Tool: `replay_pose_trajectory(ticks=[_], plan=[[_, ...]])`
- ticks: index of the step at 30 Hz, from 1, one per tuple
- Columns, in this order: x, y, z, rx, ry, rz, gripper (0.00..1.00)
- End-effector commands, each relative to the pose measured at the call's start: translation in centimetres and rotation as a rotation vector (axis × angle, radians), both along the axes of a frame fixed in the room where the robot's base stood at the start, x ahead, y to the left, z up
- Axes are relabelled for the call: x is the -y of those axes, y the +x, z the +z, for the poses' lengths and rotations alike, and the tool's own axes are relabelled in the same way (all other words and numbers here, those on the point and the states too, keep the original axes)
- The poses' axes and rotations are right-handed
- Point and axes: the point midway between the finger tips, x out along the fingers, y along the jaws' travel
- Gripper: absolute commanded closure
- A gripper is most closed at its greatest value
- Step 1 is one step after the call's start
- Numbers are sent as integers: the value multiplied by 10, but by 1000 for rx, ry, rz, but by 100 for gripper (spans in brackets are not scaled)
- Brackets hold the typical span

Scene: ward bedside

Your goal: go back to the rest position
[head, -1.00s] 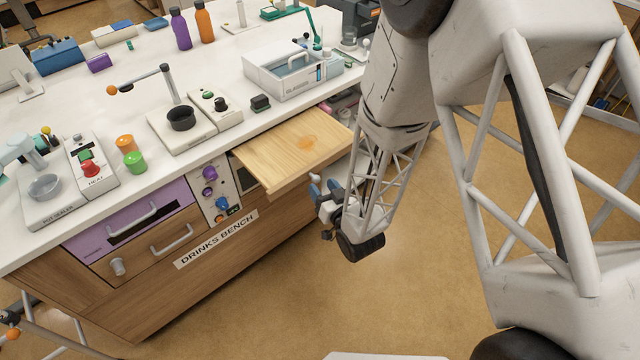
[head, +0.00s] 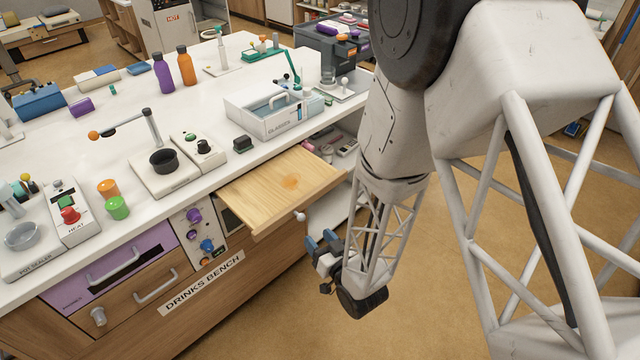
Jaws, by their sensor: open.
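My gripper (head: 322,246) is at the end of my arm, low in front of the bench, just right of and below the pulled-out wooden board (head: 280,188). Its blue-tipped fingers are apart, and I see nothing between them. A small white knob (head: 300,216) on the board's front edge is a short way above and left of the fingers, apart from them. My own arm links fill the right side of the picture and hide part of the open space under the bench.
The drinks bench (head: 225,260) runs along the left. Its white top holds a glass-fronted bin (head: 275,112), a black pot (head: 163,160), an orange bottle (head: 187,66) and a purple bottle (head: 163,73). An open shelf (head: 328,212) juts out beneath the board. Bare floor lies at lower middle.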

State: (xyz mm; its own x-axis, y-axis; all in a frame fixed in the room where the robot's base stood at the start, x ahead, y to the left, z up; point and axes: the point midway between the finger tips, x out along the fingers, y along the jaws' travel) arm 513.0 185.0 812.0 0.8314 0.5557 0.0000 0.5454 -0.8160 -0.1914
Motion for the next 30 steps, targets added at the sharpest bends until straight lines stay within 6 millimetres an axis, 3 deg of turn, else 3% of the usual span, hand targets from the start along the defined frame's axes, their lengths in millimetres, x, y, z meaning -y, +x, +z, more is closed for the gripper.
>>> replay_pose_trajectory(ticks=[8, 14, 24, 30], plan=[[1, 3, 3, -6, -10, -6, 48], [8, 17, 17, -45, -65, -37, 48], [40, 49, 68, -201, -233, -145, 48], [66, 53, 102, -314, -322, -214, 48]])
